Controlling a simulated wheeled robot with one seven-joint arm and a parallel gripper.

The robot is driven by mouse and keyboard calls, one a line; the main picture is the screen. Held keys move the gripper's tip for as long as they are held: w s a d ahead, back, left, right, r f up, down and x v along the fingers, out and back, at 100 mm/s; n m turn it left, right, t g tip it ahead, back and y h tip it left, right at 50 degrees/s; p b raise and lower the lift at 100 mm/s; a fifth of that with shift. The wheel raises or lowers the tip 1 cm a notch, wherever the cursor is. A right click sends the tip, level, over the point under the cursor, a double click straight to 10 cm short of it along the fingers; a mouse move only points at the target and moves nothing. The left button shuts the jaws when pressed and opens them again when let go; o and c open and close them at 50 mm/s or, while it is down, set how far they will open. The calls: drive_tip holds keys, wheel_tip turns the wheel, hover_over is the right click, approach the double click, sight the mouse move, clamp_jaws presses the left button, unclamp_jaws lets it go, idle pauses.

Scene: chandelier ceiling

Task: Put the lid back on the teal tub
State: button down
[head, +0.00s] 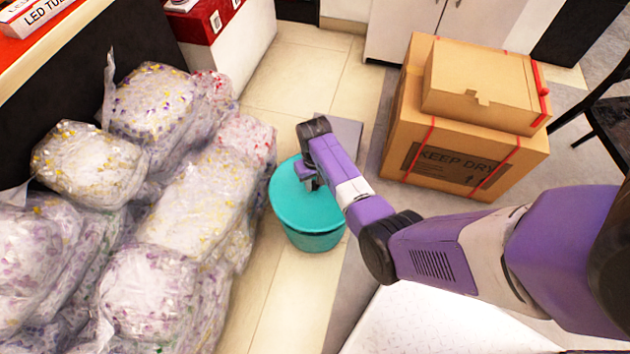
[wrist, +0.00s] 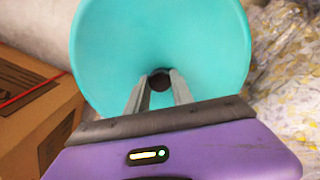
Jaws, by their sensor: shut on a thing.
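The teal tub (head: 315,241) stands on the tiled floor between the bags and the cardboard boxes. Its round teal lid (head: 298,208) is over the tub's top and covers the opening. I cannot tell whether the lid rests fully on the rim or sits slightly above it. My gripper (head: 310,184) is over the lid's middle. In the wrist view the lid (wrist: 205,45) fills the upper middle, and my gripper's two fingers (wrist: 158,90) are shut on its dark round knob (wrist: 159,78). The tub's body is hidden there.
Clear plastic bags (head: 200,190) full of small coloured pieces are piled close on the left. A large cardboard box (head: 455,150) with a smaller box (head: 482,85) on top stands to the right. Bare floor (head: 300,85) lies behind the tub. A dark chair (head: 605,110) is at far right.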

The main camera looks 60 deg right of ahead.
drive_tip(key=shift+f+b, duration=1.7)
drive_tip(key=shift+f, duration=0.6)
drive_tip(key=shift+p, duration=0.35)
drive_tip(key=shift+f, duration=0.15)
idle(1.0)
drive_tip(key=c, duration=0.6)
unclamp_jaws()
drive_tip(key=shift+o, duration=0.2)
